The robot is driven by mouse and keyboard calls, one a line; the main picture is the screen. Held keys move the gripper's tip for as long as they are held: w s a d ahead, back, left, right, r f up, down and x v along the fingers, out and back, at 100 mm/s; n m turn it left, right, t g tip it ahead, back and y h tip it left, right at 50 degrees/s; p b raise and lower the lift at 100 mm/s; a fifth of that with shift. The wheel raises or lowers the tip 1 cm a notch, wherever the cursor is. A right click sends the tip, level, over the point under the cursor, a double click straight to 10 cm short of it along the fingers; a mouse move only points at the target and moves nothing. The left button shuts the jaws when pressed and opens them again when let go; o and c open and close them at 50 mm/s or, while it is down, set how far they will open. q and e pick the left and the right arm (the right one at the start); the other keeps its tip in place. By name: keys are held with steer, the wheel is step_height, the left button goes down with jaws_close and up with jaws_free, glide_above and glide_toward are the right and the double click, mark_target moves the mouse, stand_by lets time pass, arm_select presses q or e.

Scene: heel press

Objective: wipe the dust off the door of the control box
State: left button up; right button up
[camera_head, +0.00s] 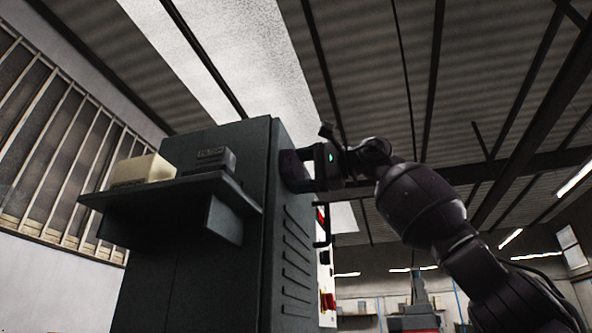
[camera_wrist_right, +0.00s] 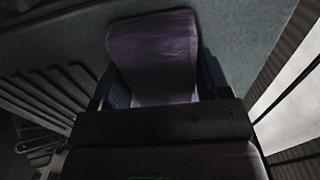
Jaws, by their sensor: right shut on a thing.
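A tall dark grey-green cabinet (camera_head: 200,285), which looks like the control box, stands in the middle of the head view. Its narrow right-hand face carries a row of louvres (camera_head: 293,250). My right gripper (camera_head: 303,170) is at the upper part of that face, shut on a dark purple pad (camera_head: 287,166). In the right wrist view the purple pad (camera_wrist_right: 152,50) sticks out between the two fingers, in front of the grey cabinet surface (camera_wrist_right: 235,30). I cannot tell whether the pad touches it. I cannot make out any dust. My left gripper is out of view.
A dark shelf (camera_head: 175,191) juts out from the cabinet's left face, with a cream block (camera_head: 143,169) and a dark box (camera_head: 214,160) on it. The space right of the cabinet holds my right arm.

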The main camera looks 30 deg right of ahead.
mark_target(304, 177)
steer(key=shift+w+d+p, duration=0.55)
steer(key=shift+w+d, duration=0.15)
steer(key=shift+d, duration=0.1)
steer(key=shift+w+d+p, duration=0.25)
steer(key=shift+d+p, duration=0.15)
steer(key=shift+p, duration=0.05)
steer(key=w+d, duration=0.5)
steer(key=shift+d, duration=0.3)
